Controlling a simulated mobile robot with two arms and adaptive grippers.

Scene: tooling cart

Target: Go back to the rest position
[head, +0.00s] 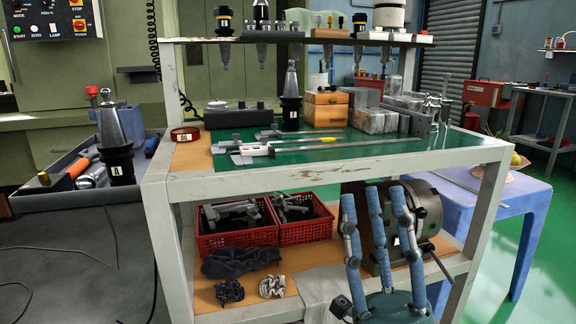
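My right gripper (373,197) stands at the lower right of the head view, in front of the cart. Its blue-grey jointed fingers point up, straight and apart, with nothing held between them. It covers part of the round metal chuck (428,208) on the lower shelf. I cannot tell how far the fingers are from the chuck. My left gripper is not in view.
Red baskets (236,228) sit below. A blue table (508,205) stands right, a grey tray (60,195) left. Green floor shows at right.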

